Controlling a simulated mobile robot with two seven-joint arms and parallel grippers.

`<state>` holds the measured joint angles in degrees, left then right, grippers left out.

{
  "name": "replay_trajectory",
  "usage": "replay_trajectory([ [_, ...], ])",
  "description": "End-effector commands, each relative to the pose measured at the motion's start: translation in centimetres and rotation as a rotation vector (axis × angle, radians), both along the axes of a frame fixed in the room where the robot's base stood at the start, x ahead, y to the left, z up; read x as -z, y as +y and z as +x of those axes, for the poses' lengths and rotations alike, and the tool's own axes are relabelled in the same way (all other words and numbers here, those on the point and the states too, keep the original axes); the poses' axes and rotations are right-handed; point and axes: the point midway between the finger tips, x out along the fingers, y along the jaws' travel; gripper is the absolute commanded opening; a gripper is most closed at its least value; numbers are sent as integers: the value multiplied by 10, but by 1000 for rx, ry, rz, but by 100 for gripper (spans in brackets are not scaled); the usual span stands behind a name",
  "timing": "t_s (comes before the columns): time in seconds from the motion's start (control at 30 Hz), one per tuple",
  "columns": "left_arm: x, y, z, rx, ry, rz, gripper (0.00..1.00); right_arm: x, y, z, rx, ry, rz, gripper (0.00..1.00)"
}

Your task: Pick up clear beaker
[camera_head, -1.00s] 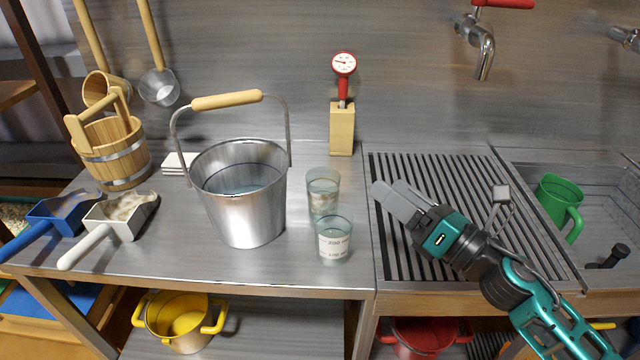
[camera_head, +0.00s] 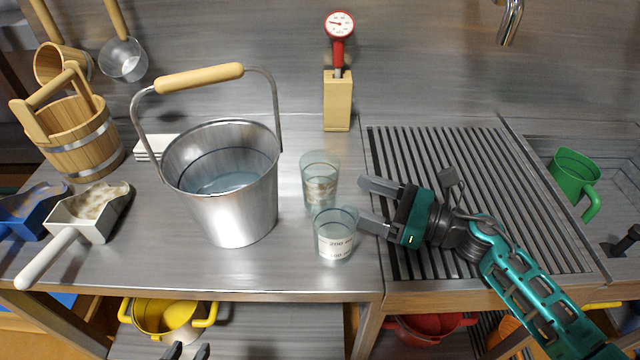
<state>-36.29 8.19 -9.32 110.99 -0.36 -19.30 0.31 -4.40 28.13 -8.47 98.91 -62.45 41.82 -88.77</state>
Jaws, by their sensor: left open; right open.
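Two clear beakers stand upright on the steel counter (camera_head: 290,270). The front clear beaker (camera_head: 336,240) has a white label with printed marks. The rear clear beaker (camera_head: 319,182) stands just behind it and holds some liquid. My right gripper (camera_head: 364,203) is open and empty, right of both beakers, its fingers pointing left. Its nearer fingertip is close to the front beaker's right side; I cannot tell whether they touch. Only the dark fingertips of my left gripper (camera_head: 187,351) show at the bottom edge, apart and empty, away from the beakers.
A metal bucket (camera_head: 227,205) of water stands left of the beakers. A wooden block with a red gauge (camera_head: 338,85) stands behind. The slatted drainboard (camera_head: 460,160) and a green jug (camera_head: 573,182) are right. White and blue scoops lie left.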

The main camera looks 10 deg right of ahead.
Motion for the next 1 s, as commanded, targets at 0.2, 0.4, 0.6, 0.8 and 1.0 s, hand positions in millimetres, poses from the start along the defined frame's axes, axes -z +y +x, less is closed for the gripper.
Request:
replay_trajectory([
  [0.2, -7, 0, 2, 1, -5, 0, 43, -3, 18, 14, 1, 0, 3, 76],
  [0.4, -16, -1, 7, 1, -18, -2, 43, -2, 44, 33, 2, 2, 3, 76],
  [0.6, -18, -1, 9, 1, -22, -2, 43, -1, 53, 39, 1, 2, -1, 76],
  [0.8, -18, -1, 8, 1, -21, -2, 43, 0, 52, 39, 1, 3, 0, 74],
  [1.0, -16, -1, 6, 1, -16, -1, 43, 0, 52, 39, 1, 3, 0, 54],
])
